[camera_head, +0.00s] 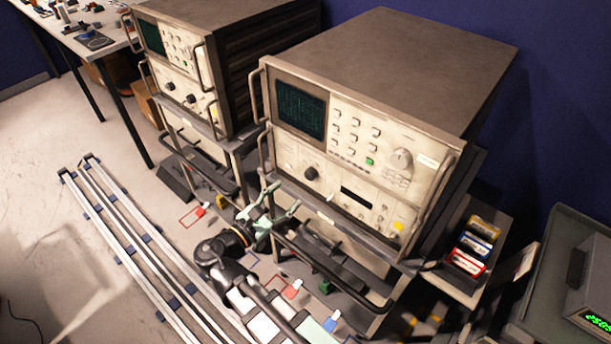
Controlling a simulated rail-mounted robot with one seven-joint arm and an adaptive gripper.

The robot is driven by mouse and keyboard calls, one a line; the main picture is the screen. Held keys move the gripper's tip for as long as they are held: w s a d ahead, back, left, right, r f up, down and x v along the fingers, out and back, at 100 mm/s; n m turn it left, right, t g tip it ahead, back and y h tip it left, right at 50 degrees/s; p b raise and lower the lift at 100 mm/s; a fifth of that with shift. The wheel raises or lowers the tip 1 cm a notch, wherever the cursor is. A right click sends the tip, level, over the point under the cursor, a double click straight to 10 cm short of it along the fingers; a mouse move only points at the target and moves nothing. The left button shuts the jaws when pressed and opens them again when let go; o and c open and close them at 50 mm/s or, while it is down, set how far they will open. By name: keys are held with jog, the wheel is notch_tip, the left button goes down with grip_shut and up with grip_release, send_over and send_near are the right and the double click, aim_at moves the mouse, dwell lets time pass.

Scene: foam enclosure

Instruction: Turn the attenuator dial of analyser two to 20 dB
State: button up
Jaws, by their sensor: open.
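Two beige rack analysers stand on carts, a nearer one (345,200) at centre right and a farther one (180,75) at upper left. I cannot read which is analyser two. The nearer one has a large pale round dial (402,159) at its upper right and a black knob (311,173) below its screen. The farther one shows small black knobs (190,98). The dial markings are too small to read. My gripper (272,212), with pale green fingers, is open and appears empty. It is in front of and below the nearer analyser's left side, apart from the dials.
Metal handles (432,205) flank the nearer panel, and a black cart rail (330,272) runs below it. A tray of coloured boxes (468,252) is at right, beside a grey bench (565,240). Floor rails (140,245) lie at left. A cluttered table (120,35) stands at upper left.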

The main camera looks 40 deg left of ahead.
aim_at(308, 176)
jog(key=w, duration=0.2)
jog(key=w+p, duration=0.1)
jog(key=w, duration=0.5)
jog(key=shift+w+d, duration=0.15)
jog(key=shift+d, duration=0.25)
jog(key=shift+c, duration=0.4)
grip_shut()
